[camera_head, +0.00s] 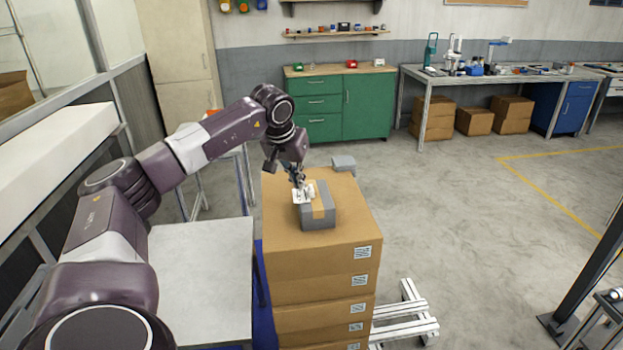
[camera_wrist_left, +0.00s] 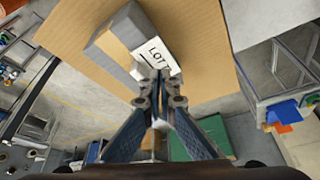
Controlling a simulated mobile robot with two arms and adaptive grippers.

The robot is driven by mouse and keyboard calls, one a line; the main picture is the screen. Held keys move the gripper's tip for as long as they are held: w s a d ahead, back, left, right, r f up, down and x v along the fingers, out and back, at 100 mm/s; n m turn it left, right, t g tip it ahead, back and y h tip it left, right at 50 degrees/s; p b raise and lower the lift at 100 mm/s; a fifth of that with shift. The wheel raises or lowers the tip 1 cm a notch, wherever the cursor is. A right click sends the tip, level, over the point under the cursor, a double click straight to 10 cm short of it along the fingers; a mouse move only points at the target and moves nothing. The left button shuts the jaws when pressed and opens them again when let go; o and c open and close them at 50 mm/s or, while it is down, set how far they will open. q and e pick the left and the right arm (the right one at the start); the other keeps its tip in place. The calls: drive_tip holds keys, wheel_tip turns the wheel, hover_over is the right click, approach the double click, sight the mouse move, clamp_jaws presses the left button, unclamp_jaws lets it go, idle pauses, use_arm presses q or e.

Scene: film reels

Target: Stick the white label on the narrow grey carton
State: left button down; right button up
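The grey carton (camera_head: 318,224) has a tan strip across its top and sits on the brown box stack. It also shows in the left wrist view (camera_wrist_left: 102,52). My left gripper (camera_head: 299,189) is above the carton's left side, pointing down. In the left wrist view its fingertips (camera_wrist_left: 157,76) are closed on the edge of the white label (camera_wrist_left: 155,55), which has dark print starting "LOT". In the head view the label (camera_head: 299,197) overlaps the carton's upper left part. I cannot tell whether it touches the carton. My right gripper is not in view.
The stack of brown boxes (camera_head: 315,260) has free room on top around the carton. A smaller grey object (camera_head: 343,162) shows at the stack's far edge. A pale table (camera_head: 205,270) stands left of the stack, and a green cabinet (camera_head: 368,103) stands behind.

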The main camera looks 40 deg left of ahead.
use_arm(q)
drive_tip(key=shift+f+b, duration=0.7)
drive_tip(key=shift+f, duration=0.5)
idle(1.6)
wheel_tip(320, 180, up, 6)
drive_tip(key=p, duration=0.5)
drive_tip(key=shift+r+p, duration=0.1)
drive_tip(key=shift+p, duration=0.3)
